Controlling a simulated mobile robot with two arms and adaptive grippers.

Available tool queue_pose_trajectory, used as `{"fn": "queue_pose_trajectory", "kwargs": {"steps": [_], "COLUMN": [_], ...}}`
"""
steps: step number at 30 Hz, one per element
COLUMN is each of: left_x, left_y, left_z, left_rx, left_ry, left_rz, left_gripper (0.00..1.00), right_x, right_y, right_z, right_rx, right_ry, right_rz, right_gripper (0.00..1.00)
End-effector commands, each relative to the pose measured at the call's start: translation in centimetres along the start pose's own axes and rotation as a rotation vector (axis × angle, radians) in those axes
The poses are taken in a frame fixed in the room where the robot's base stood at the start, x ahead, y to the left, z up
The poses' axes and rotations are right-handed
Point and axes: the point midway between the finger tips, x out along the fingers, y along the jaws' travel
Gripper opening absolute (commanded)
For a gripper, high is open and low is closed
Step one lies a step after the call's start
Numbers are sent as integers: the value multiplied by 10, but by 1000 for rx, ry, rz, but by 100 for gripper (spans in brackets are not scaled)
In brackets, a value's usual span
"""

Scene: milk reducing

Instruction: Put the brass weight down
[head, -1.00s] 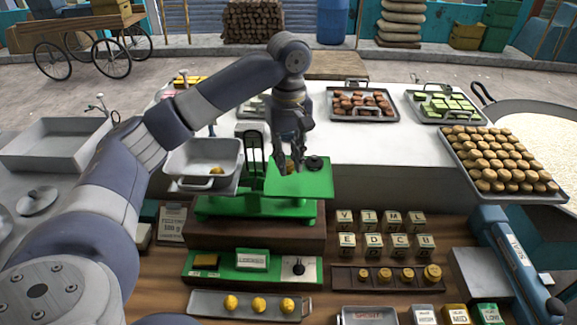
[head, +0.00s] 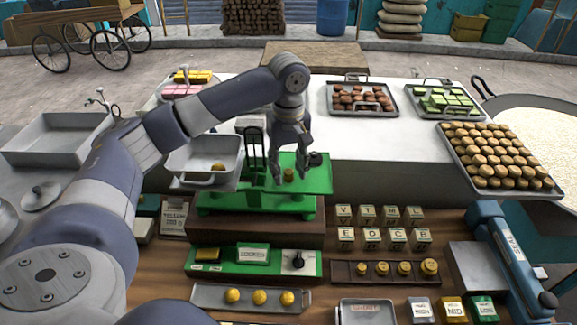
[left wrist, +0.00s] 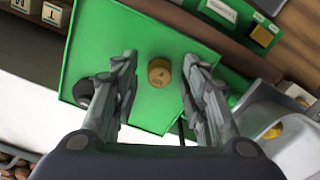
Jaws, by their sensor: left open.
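The brass weight (head: 289,174) stands upright on the green pan (head: 318,183) of the scale. In the left wrist view the brass weight (left wrist: 159,72) sits on the green plate between my open fingers, apart from both. My left gripper (head: 291,170) is open just above the pan, its fingers on either side of the weight; its fingers also show in the left wrist view (left wrist: 157,85). A dark knobbed weight (head: 315,159) stands on the pan behind, close to one finger. My right gripper is not in view.
A grey pan (head: 203,160) with a yellow piece in it is on the scale's left side. A rack of several brass weights (head: 384,270) and lettered blocks (head: 380,227) lie in front on the right. A tray of round sweets (head: 500,160) is at right.

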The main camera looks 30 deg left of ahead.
Motion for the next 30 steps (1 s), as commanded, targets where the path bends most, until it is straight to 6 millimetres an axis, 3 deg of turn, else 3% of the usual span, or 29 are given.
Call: {"fn": "queue_pose_trajectory", "kwargs": {"steps": [8, 12, 16, 21, 30], "left_x": [-19, -49, -80, -104, -123], "left_y": [1, 2, 0, 0, 0], "left_z": [0, 0, -1, 0, 0], "left_rx": [-1, 0, -1, -1, -1], "left_ry": [1, 1, 4, 3, 0], "left_rz": [5, 8, 5, 2, 0], "left_gripper": [41, 41, 41, 41, 41], "right_x": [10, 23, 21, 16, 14], "right_y": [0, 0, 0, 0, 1], "right_z": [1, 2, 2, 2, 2], "right_rx": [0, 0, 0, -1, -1], "right_ry": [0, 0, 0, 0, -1], "right_rz": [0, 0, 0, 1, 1], "right_gripper": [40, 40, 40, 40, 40]}}
